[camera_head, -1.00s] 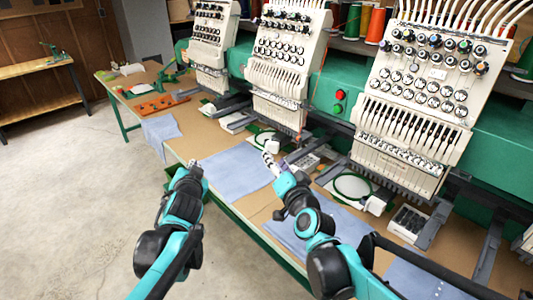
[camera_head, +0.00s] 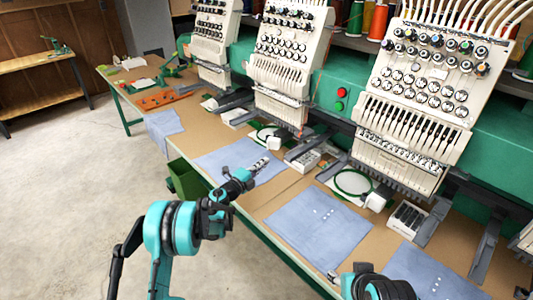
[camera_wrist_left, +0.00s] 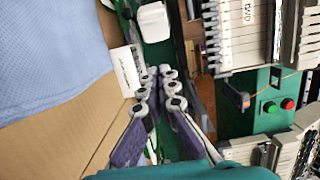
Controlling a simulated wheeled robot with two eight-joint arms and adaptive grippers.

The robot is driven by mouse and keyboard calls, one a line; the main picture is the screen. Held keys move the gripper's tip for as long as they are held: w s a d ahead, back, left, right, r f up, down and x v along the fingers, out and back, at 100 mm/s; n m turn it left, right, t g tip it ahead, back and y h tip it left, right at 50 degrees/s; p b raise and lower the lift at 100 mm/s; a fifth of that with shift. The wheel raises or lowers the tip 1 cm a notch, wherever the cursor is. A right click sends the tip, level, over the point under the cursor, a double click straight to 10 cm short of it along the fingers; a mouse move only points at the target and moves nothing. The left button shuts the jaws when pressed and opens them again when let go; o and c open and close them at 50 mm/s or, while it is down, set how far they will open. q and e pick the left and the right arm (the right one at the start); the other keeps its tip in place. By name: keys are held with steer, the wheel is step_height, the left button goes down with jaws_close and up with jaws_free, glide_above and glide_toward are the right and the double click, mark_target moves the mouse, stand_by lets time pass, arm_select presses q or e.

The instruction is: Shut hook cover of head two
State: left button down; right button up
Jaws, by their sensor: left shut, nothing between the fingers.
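Head two (camera_head: 282,60) is the middle cream sewing head; its label reads TWO in the left wrist view (camera_wrist_left: 247,15). Below it, a white rounded end piece (camera_head: 275,143) sits by a green hoop; in the left wrist view a white cap (camera_wrist_left: 152,22) lies just beyond the fingertips. I cannot tell how its hook cover stands. My left gripper (camera_head: 262,164) is shut and empty, low over the blue cloth in front of head two, apart from the white piece. It also shows in the left wrist view (camera_wrist_left: 157,75). Part of my right arm shows at the bottom; its jaws are unclear.
Blue cloths (camera_head: 318,222) lie along the brown table (camera_head: 262,203). A white tray (camera_head: 304,160) and grey arms stand right of head two. Head three (camera_head: 425,95) is at right. A green bin (camera_head: 187,180) hangs at the table's front edge. Floor is clear at left.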

mark_target(273, 145)
arm_select(q)
steer(key=w+b, duration=0.1)
steer(key=w, duration=0.2)
steer(key=w+d+b, duration=0.1)
steer(key=w+b, duration=0.1)
steer(key=w, duration=0.1)
steer(key=w+d+b, duration=0.1)
steer(key=w, duration=0.1)
steer(key=shift+w+d, duration=0.15)
steer(key=shift+w, duration=0.25)
steer(key=shift+w+a, duration=0.1)
steer(key=shift+a, duration=0.15)
steer(key=shift+a, duration=0.15)
